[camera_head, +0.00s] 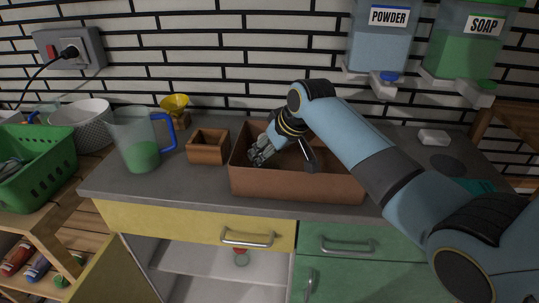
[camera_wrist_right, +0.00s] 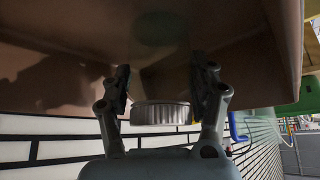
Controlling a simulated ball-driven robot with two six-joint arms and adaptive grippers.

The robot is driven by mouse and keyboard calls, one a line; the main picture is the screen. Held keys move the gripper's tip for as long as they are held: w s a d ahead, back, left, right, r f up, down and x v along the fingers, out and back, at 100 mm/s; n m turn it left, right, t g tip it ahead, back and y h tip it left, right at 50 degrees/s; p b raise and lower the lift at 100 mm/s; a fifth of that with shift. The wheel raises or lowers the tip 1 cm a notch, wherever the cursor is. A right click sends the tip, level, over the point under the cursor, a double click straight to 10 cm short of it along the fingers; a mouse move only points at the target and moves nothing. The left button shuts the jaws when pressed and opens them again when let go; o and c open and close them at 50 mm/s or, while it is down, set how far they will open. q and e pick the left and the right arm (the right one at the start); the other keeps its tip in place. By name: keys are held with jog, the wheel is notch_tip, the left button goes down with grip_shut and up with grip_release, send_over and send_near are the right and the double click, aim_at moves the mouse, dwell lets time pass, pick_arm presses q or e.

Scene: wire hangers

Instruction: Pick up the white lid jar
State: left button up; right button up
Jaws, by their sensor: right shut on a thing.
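In the right wrist view, a jar with a pale ribbed lid (camera_wrist_right: 160,113) sits between my two fingers. Its body is dim in the shadow. My right gripper (camera_wrist_right: 160,90) is shut on the jar, one finger on each side. In the head view my right gripper (camera_head: 262,151) reaches down into the brown open box (camera_head: 297,184) at its left part. The jar is hidden there behind the gripper and the box wall. I cannot tell whether the jar touches the box floor. My left gripper is not in view.
A small brown box (camera_head: 207,154), a jug with green contents (camera_head: 141,155) and a yellow funnel (camera_head: 175,104) stand left of the box. Powder (camera_head: 382,40) and soap (camera_head: 466,52) dispensers hang above right. A white block (camera_head: 433,137) lies at the right back.

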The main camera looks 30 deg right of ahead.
jog(key=shift+c, duration=1.2)
